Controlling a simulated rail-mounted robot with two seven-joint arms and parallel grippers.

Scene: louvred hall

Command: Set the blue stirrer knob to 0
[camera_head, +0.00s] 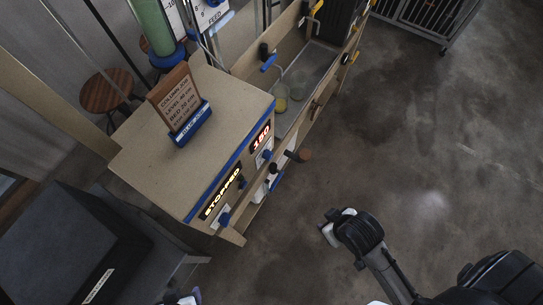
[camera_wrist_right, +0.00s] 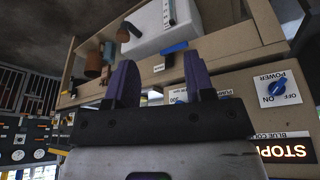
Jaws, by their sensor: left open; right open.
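A tan bench unit with a blue front edge (camera_head: 213,182) carries a lit STOPPED display (camera_head: 223,193) and a red 180 display (camera_head: 261,137). A blue knob (camera_head: 267,154) on a white plate below the 180 display appears to be the stirrer knob; its pointer is too small to read. In the right wrist view a blue knob (camera_wrist_right: 180,99) beside a "300" mark shows between the fingers, partly hidden. My right gripper (camera_wrist_right: 158,75) is open and empty, apart from the panel in the head view (camera_head: 326,228). My left gripper (camera_head: 181,298) is open at the bottom edge, mostly cut off.
A blue POWER knob (camera_wrist_right: 277,88) sits on an ON/OFF plate; it also shows below STOPPED (camera_head: 224,219). A brown knob (camera_head: 303,156) sticks out beside the panel. A dark box (camera_head: 65,250) stands lower left. Open floor (camera_head: 410,140) lies to the right.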

